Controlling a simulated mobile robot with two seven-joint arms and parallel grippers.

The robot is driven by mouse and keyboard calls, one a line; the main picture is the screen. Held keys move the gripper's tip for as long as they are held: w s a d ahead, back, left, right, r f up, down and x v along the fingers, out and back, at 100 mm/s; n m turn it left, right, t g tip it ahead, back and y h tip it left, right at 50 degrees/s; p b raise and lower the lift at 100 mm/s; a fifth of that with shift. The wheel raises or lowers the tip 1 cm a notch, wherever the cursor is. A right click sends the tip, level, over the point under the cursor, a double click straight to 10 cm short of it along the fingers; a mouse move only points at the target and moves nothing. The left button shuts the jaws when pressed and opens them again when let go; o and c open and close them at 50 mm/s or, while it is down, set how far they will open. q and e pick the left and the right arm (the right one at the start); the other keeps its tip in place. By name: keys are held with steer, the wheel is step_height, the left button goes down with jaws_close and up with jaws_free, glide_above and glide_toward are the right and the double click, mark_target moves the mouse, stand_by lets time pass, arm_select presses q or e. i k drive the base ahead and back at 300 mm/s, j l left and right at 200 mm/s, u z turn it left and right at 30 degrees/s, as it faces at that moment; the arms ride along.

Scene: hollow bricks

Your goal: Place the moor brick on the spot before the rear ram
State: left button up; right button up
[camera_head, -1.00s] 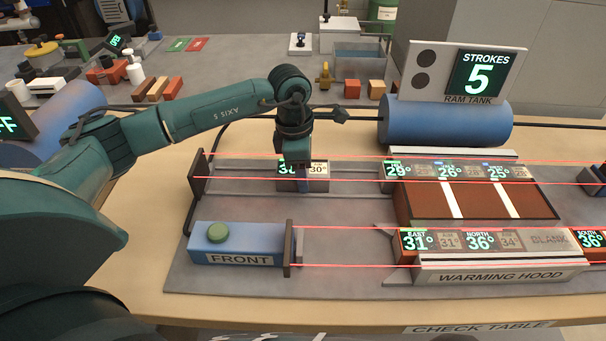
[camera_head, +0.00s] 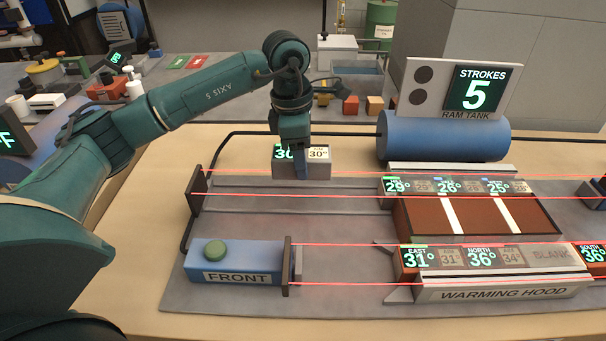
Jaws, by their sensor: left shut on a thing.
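My left gripper (camera_head: 303,168) is shut on a grey brick (camera_head: 319,167) with a lit green 30° display and a white 30° label. The gripper hides part of its face, and I cannot read its name. The brick appears held over the back edge of the rear track (camera_head: 345,199), right of the rear ram's dark plate (camera_head: 196,189). The spot before that plate is bare. The rear row of bricks (camera_head: 450,187), showing 29°, 26° and 25°, stands farther right. My right gripper is not in view.
Red beams run along both tracks. The blue FRONT ram (camera_head: 236,262) with a green button is at front left. The front row (camera_head: 480,257) stands behind the warming hood (camera_head: 500,288). The blue ram tank (camera_head: 443,136) and its sign reading 5 strokes (camera_head: 477,88) are behind.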

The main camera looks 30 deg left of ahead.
mark_target(552, 202)
steer(key=i+l+z, duration=0.1)
steer(key=l, duration=0.3)
steer(key=i+l, duration=0.2)
steer(key=l, duration=0.2)
steer(key=i+l+z, duration=0.15)
steer(key=l, duration=0.25)
steer(key=i+l, duration=0.2)
steer(key=l, duration=0.2)
steer(key=i+l+z, duration=0.15)
steer(key=l, duration=0.2)
